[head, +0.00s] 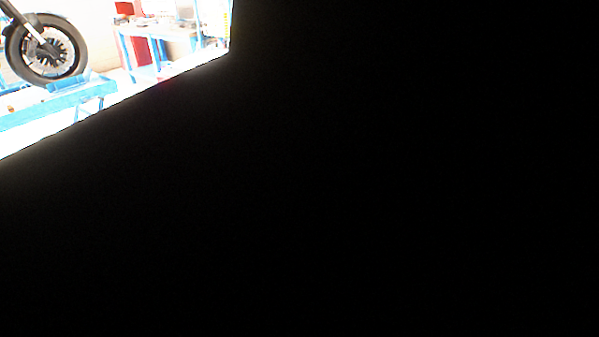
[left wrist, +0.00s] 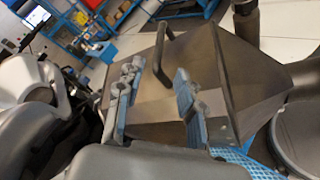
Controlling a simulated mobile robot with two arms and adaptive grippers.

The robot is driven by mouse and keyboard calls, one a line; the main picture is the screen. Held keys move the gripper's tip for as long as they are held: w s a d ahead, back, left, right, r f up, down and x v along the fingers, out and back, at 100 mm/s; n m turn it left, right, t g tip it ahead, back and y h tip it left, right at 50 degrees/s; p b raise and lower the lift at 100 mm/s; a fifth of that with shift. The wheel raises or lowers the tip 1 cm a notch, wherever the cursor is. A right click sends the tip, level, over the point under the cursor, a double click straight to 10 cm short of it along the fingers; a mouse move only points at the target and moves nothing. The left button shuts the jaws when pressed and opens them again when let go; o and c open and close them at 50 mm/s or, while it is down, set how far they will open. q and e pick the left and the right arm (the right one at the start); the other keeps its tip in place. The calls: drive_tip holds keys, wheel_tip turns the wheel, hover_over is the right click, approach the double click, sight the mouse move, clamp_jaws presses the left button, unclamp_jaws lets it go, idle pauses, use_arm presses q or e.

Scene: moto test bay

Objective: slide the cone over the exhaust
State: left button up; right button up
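A large tapered grey-brown metal hood with a bar handle, which looks like the cone (left wrist: 250,75), fills the middle and right of the left wrist view. Its dark handle (left wrist: 166,45) rises just beyond my fingers. My left gripper (left wrist: 152,90) is open, its blue-padded fingers apart over the cone's flat face; I cannot tell whether they touch it. The motorcycle's front wheel (head: 45,48) shows at the top left of the head view. The exhaust is not visible. Most of the head view is black, blocked by something close. My right gripper is not in view.
The wheel sits on a blue stand (head: 60,103). A blue-legged workbench (head: 160,32) stands behind it. In the left wrist view, blue workshop furniture (left wrist: 75,38) and a monitor (left wrist: 20,25) are at the top left. Pale floor (left wrist: 130,45) lies between.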

sight(292, 176)
use_arm(q)
drive_tip(key=p+x, duration=0.2)
drive_tip(key=x, duration=0.3)
drive_tip(key=p+x, duration=0.1)
drive_tip(key=x, duration=0.5)
drive_tip(key=shift+d+r+p, duration=0.15)
drive_tip(key=shift+d+p, duration=0.1)
drive_tip(key=shift+p, duration=0.15)
drive_tip(key=shift+w+d+f, duration=0.15)
drive_tip(key=shift+d+f, duration=0.15)
drive_tip(key=shift+d, duration=0.25)
clamp_jaws()
